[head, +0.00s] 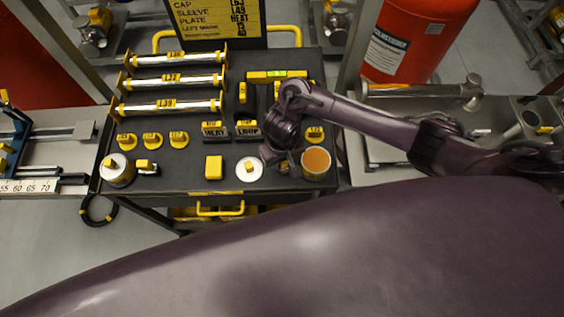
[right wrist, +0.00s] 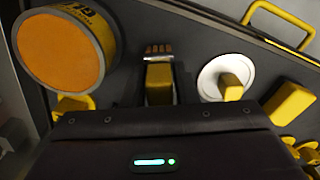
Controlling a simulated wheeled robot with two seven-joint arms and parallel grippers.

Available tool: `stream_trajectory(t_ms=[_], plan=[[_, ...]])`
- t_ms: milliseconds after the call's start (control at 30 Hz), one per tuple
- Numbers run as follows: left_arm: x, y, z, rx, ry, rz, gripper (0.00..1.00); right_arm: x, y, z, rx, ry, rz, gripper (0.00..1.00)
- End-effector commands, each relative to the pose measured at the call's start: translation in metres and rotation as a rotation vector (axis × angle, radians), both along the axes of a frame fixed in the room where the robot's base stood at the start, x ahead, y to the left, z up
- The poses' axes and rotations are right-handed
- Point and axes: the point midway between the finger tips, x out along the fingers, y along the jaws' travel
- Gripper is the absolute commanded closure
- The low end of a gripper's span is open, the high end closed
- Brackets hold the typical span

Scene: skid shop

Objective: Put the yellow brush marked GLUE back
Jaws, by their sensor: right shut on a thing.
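The yellow brush (right wrist: 159,82) shows in the right wrist view just past the dark gripper housing, with a row of brown bristle tips at its far end. I cannot read a mark on it. My right gripper (head: 277,152) reaches down over the front right of the black cart top and is shut on the brush. Its fingers are mostly hidden, and the brush is hidden in the head view. A round tin with an orange top (head: 316,162) stands right of the gripper. It is large at upper left in the right wrist view (right wrist: 60,50). My left gripper is not in view.
Left of my gripper are a white disc with a yellow knob (head: 243,174) and a yellow block (head: 213,167). Black holders labelled HEAT (head: 213,130) and LOOP (head: 247,129) stand behind. Tubes (head: 172,82) lie on racks at back left. A red cylinder (head: 405,35) stands right.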

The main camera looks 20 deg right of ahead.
Motion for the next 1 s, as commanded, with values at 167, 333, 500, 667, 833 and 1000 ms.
stream_trajectory(t_ms=[167,333,500,667,833,1000], plan=[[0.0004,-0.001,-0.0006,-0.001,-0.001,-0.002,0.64,0.0005,0.0003,-0.0035,0.001,-0.002,0.0,0.98],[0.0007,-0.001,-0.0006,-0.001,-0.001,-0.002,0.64,0.0003,0.0004,-0.0042,0.001,-0.001,0.0,0.98],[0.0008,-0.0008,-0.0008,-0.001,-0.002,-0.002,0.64,0.0001,0.0005,-0.0068,0.001,-0.001,0.001,0.66],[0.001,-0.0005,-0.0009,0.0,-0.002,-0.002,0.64,0.0001,0.0005,-0.0069,0.001,-0.001,0.001,0.52],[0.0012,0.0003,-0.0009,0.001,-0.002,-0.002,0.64,0.0002,0.0004,-0.0068,0.001,-0.001,0.001,0.52],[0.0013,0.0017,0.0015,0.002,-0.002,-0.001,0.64,0.0006,0.0007,0.0019,0.001,-0.002,0.002,0.52]])
